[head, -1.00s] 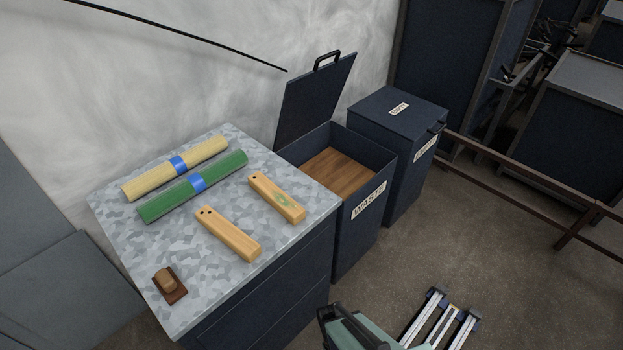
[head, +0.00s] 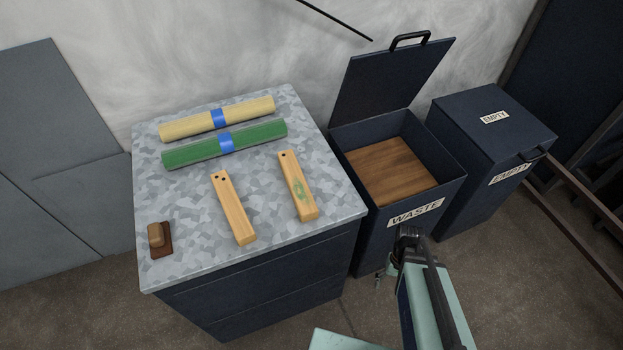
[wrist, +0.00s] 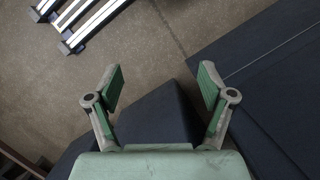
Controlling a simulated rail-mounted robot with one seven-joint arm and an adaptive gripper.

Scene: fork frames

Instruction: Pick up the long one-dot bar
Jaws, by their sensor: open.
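Two pale wooden bars lie flat on the mottled grey worktop. The two look similar in length. My gripper (wrist: 162,88) is open and empty in the wrist view, its fingers spread over bare floor and dark cabinet surfaces. In the head view my arm is low right, in front of the waste bin, apart from both bars. No bar shows in the wrist view.
A yellow roll (head: 190,121) and green roll (head: 185,153), both blue-banded, lie behind the bars. A small brown block (head: 156,235) sits front left. The WASTE bin (head: 452,190) stands open right of the worktop (head: 180,250), beside a closed EMPTY bin (head: 490,135).

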